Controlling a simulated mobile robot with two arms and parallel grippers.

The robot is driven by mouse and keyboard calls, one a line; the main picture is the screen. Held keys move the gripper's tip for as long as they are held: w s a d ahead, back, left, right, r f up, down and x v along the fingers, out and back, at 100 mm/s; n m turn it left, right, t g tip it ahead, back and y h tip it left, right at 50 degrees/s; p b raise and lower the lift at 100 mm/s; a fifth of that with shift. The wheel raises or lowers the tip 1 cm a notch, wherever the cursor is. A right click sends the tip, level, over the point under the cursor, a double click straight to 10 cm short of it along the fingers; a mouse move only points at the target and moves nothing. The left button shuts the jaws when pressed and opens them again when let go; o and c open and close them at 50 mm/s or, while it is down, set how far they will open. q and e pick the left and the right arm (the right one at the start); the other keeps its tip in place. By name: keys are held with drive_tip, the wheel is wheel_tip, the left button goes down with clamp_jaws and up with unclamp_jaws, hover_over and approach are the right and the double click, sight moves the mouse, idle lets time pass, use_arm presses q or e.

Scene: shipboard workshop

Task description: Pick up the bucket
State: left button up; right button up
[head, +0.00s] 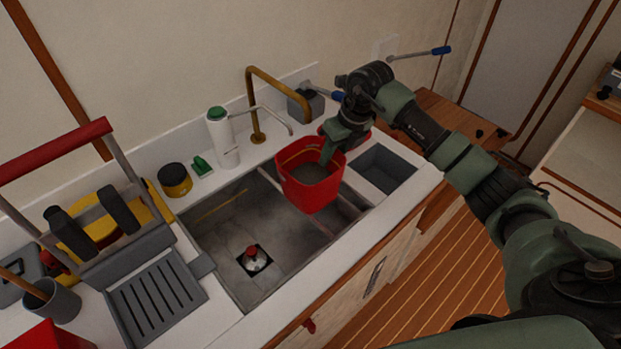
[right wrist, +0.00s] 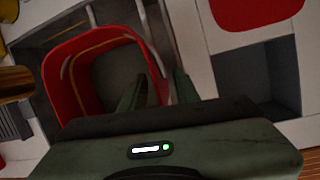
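The red bucket (head: 312,190) stands upright at the right part of the sink (head: 215,245), by some light bars. What its base rests on is hidden. My right gripper (head: 328,152) points down at the bucket's far right rim. In the right wrist view, the bucket (right wrist: 58,85) fills the left side. The right gripper (right wrist: 157,90) is open there, with one finger inside the bucket and the other outside its wall. A gap shows between the fingers and the wall, so it does not look clamped. My left gripper is not in view.
A brass faucet (head: 257,110), a white bottle with a green cap (head: 222,145) and a yellow-black tin (head: 174,180) stand behind the sink. A small grey basin (head: 381,168) lies right of the bucket. A grey drain tray (head: 155,300) is at left.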

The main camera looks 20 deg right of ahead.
clamp_jaws()
idle(1.3)
drive_tip(key=shift+w+r, duration=0.15)
